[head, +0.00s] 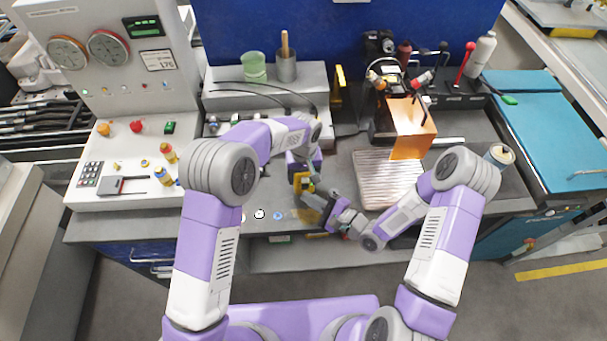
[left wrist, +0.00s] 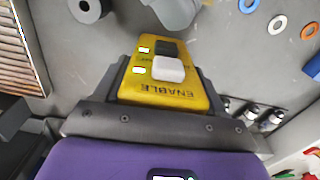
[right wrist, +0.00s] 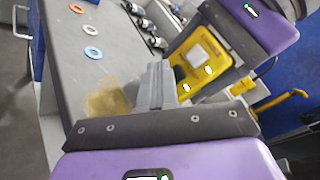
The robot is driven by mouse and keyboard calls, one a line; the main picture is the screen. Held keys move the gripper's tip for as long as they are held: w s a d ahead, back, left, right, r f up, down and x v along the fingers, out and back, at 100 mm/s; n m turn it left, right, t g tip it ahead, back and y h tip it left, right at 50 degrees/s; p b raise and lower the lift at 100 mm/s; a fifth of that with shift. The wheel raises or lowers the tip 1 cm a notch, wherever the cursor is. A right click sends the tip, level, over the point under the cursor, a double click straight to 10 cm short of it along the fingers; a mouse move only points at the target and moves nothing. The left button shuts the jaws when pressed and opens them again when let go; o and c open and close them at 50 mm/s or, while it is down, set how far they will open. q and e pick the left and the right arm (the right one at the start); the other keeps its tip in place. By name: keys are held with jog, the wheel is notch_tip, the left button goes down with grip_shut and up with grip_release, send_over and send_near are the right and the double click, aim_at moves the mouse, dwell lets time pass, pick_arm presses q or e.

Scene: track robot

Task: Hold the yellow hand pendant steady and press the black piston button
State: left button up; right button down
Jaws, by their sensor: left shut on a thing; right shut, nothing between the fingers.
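The yellow hand pendant (left wrist: 160,95) sits between the fingers of my left gripper (left wrist: 165,90), which is shut on it. It also shows in the head view (head: 298,182). It has a white button (left wrist: 168,68), a black button (left wrist: 170,47) beyond that and two lit lamps, with "ENABLE" printed on its face. My right gripper (right wrist: 160,85) is shut and empty close beside the pendant (right wrist: 222,40). Its grey fingertips (left wrist: 175,10) appear just past the black button's end in the left wrist view. I cannot tell whether they touch it.
Washers (right wrist: 92,54) and small dark bottles (right wrist: 155,42) lie on the grey bench near the pendant. A ribbed tray (head: 385,180) and an orange panel (head: 412,128) stand to the right. A control console (head: 120,100) stands at the left.

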jog(key=shift+s, duration=0.3)
jog(key=shift+s+d, duration=0.15)
jog(key=shift+s, duration=1.35)
jog(key=shift+s+d, duration=0.1)
jog(key=shift+s, duration=1.4)
pick_arm(q)
jog(key=o, duration=1.5)
jog(key=shift+c, duration=0.2)
jog(key=shift+r, duration=0.1)
